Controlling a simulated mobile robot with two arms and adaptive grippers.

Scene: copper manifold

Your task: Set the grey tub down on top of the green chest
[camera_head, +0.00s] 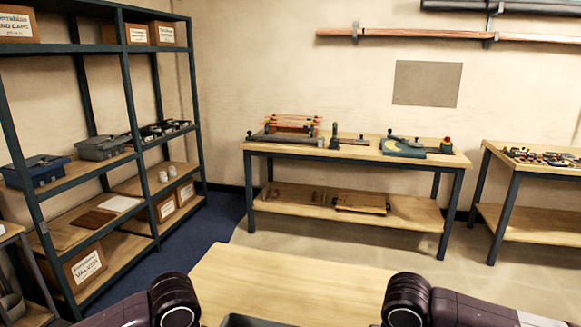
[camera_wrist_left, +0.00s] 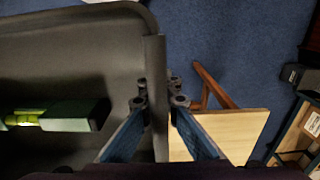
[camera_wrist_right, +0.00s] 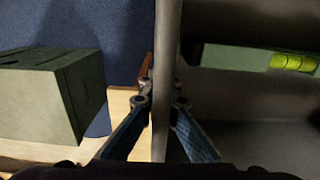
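The grey tub (camera_wrist_left: 75,60) fills the left of the left wrist view, its wall between the fingers of my left gripper (camera_wrist_left: 160,104). My right gripper (camera_wrist_right: 160,102) has its fingers on either side of the tub's wall, and the tub (camera_wrist_right: 250,110) shows on the right of that view. A green spirit level (camera_wrist_right: 245,58) with a yellow vial lies in the tub. The green chest (camera_wrist_right: 40,100) stands outside the tub, left in the right wrist view. In the head view only a dark strip of the tub (camera_head: 250,321) shows; my fingertips are out of that frame.
A light wooden tabletop (camera_head: 285,280) lies in front of me. A shelf rack (camera_head: 140,140) with boxes stands at the left. A workbench (camera_head: 350,152) with tools stands at the back wall, and another bench (camera_head: 500,152) at the right. Floor shows between them.

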